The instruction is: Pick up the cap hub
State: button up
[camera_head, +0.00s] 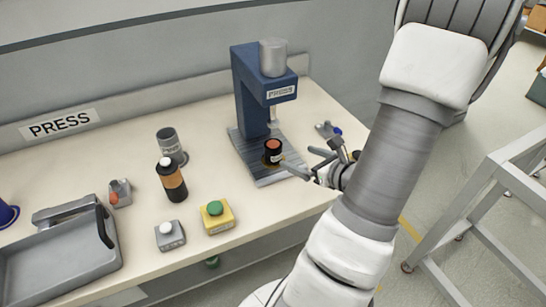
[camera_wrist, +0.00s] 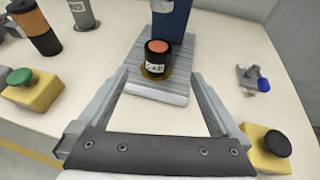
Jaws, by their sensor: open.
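The cap hub looks to be the small black cylinder (camera_head: 272,150) with an orange-red top and a pale label. It stands upright on the grey ribbed base of the blue press (camera_head: 250,88), in a brass-coloured ring. In the wrist view the black cylinder (camera_wrist: 156,58) is ahead of my gripper, roughly midway between the finger lines. My gripper (camera_head: 296,166) is at the right side of the press base, its fingers pointing left toward the cylinder. In the wrist view my gripper (camera_wrist: 160,80) is open with nothing between its fingers.
A yellow box with a green button (camera_head: 217,217), a black-and-orange bottle (camera_head: 172,180) and a grey cup (camera_head: 171,147) stand left of the press. A grey tray (camera_head: 60,262) lies far left. A yellow box with a black button (camera_wrist: 268,150) is right of my gripper.

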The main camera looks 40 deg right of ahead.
aim_at(280, 150)
jog(key=b+x, duration=0.2)
jog(key=x, duration=0.8)
jog(key=shift+w+f, duration=0.2)
jog(key=shift+a+b+x, duration=0.2)
jog(key=shift+b+x, duration=0.55)
jog(key=shift+x, duration=1.9)
grip_shut()
